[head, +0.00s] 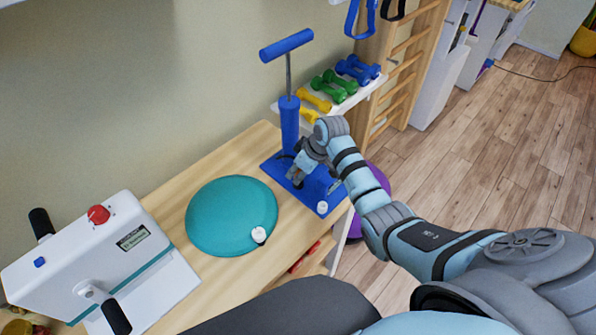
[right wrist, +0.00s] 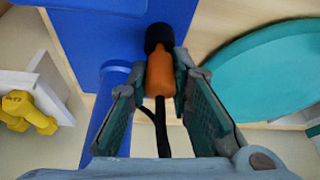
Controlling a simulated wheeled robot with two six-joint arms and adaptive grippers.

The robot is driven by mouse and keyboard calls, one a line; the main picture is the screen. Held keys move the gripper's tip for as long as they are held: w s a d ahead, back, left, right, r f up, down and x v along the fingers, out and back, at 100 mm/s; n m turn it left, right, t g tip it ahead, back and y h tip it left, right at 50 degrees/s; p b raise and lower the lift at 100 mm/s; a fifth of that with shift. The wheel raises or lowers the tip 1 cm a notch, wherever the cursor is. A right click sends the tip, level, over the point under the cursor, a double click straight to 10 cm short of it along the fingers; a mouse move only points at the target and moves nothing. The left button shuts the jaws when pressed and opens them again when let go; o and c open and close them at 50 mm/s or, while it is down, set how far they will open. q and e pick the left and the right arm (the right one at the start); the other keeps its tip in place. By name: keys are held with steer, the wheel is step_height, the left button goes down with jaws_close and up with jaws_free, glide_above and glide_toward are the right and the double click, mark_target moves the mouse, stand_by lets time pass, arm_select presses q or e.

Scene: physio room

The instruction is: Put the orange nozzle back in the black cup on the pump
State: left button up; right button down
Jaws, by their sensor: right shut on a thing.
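The blue pump (head: 290,125) stands upright on its flat blue base (head: 320,188) at the far end of the wooden table. My right gripper (head: 295,175) is low over that base, beside the pump's barrel. In the right wrist view, my right gripper (right wrist: 165,72) is shut on the orange nozzle (right wrist: 160,78). A black hose (right wrist: 160,125) runs back from the nozzle between the fingers. The black cup (right wrist: 159,38) is at the nozzle's far end, against the blue base; I cannot tell how deep the nozzle sits in it. The head view hides nozzle and cup. My left gripper is out of view.
A teal balance cushion (head: 230,215) lies on the table (head: 205,265) just left of the pump; it also shows in the right wrist view (right wrist: 265,70). A white device with a red knob (head: 98,214) stands at the left. A dumbbell shelf (head: 350,100) is behind the pump.

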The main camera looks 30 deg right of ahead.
steer(key=shift+f, duration=0.25)
steer(key=c, duration=1.4)
jaws_free()
steer(key=shift+o, duration=0.4)
